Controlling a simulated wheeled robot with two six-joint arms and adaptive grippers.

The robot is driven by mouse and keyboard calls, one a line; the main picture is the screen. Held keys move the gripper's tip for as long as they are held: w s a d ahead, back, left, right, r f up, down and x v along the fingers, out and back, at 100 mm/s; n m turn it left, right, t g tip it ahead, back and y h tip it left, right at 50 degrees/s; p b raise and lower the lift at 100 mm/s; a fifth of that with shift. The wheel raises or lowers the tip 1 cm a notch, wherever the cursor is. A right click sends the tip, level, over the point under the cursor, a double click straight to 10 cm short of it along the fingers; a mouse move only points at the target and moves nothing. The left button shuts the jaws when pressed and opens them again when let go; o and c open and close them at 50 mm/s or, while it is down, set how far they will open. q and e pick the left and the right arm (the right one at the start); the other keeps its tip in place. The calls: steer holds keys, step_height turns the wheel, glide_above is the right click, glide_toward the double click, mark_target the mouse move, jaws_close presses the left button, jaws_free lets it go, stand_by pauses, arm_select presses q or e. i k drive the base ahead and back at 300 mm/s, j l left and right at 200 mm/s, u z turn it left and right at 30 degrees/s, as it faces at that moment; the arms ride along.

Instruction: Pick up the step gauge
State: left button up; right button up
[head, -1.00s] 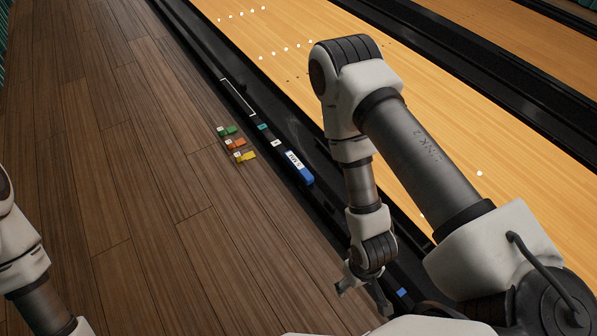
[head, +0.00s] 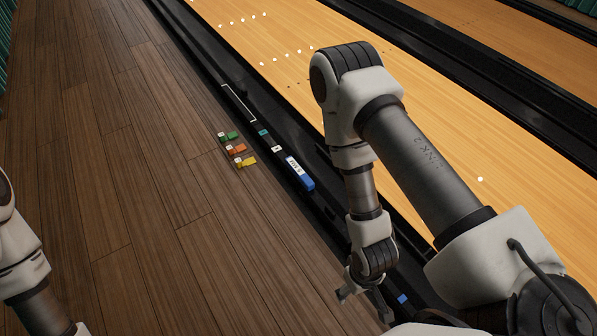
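A blue bar with a white lettered label (head: 299,173) lies on the black strip beside the lane; its lettering is too small to read surely. Green (head: 228,136), orange (head: 236,149) and yellow (head: 245,162) stepped pieces with white tags lie in a row on the wood floor to its left. I cannot tell for certain which is the step gauge. My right gripper (head: 364,304) points down at the lower middle, below and right of the blue bar and apart from it. Its fingers are spread and nothing shows between them. My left gripper is outside the view; only part of that arm shows.
A white-outlined black rectangle (head: 238,103), a teal piece (head: 263,132) and a small white tag (head: 277,149) are on the black strip. A small blue piece (head: 402,298) is near my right gripper. The wood floor (head: 130,200) at left is clear.

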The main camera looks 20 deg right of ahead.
mark_target(307, 183)
steer(key=i+l, duration=0.25)
steer(key=i, duration=0.2)
steer(key=i+l+z, duration=0.15)
steer(key=i+z, duration=0.45)
steer(key=z, duration=0.2)
steer(key=i+z, duration=0.4)
steer(key=k+z, duration=0.1)
steer(key=z, duration=0.4)
